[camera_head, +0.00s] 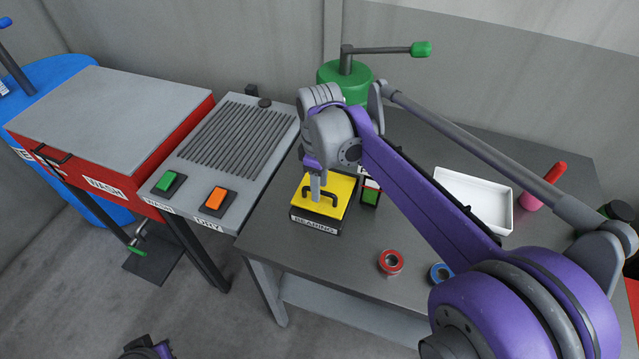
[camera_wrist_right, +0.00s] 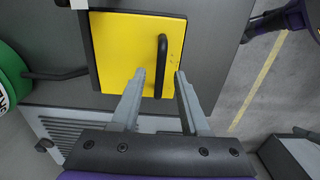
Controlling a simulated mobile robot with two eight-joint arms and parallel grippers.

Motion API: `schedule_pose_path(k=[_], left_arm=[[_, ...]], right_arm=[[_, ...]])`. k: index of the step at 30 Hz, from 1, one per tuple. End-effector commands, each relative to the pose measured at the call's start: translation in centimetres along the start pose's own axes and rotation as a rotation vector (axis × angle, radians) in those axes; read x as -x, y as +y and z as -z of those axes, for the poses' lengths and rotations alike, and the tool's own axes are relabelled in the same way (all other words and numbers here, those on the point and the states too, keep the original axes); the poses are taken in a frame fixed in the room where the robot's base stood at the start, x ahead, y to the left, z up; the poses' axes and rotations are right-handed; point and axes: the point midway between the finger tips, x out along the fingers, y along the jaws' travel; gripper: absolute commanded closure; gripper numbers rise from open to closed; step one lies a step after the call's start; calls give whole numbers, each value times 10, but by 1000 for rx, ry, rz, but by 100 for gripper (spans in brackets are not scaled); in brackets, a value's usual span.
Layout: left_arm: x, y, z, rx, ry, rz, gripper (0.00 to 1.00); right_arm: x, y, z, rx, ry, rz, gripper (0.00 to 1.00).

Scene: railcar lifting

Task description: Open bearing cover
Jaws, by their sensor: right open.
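The bearing box (camera_head: 314,223), labelled "BEARING", sits on the grey table with its yellow cover (camera_head: 340,185) closed. The cover has a black bar handle (camera_wrist_right: 162,48), plain in the wrist view and partly behind the fingers in the head view. My right gripper (camera_head: 317,197) reaches down over the cover at the handle. In the wrist view the right gripper (camera_wrist_right: 159,73) is open, with one fingertip on each side of the handle. I cannot tell whether the fingers touch it.
A green container (camera_head: 344,80) with a lever stands behind the box. Red (camera_head: 391,262) and blue (camera_head: 440,273) rings and a white tray (camera_head: 470,197) lie to the right. A red wash box (camera_head: 110,125) and a drying rack (camera_head: 235,140) stand left.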

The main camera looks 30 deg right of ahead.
Motion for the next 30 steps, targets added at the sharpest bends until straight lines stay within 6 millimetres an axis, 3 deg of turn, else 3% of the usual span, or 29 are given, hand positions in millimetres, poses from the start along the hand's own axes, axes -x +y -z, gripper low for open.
schedule_pose_path(k=[5, 13, 30], left_arm=[[0, 0, 0, 0, 0, 0, 100], [0, 0, 0, 0, 0, 0, 100], [0, 0, 0, 0, 0, 0, 100]], right_arm=[[0, 0, 0, 0, 0, 0, 55], [0, 0, 0, 0, 0, 0, 100], [0, 0, 0, 0, 0, 0, 100]])
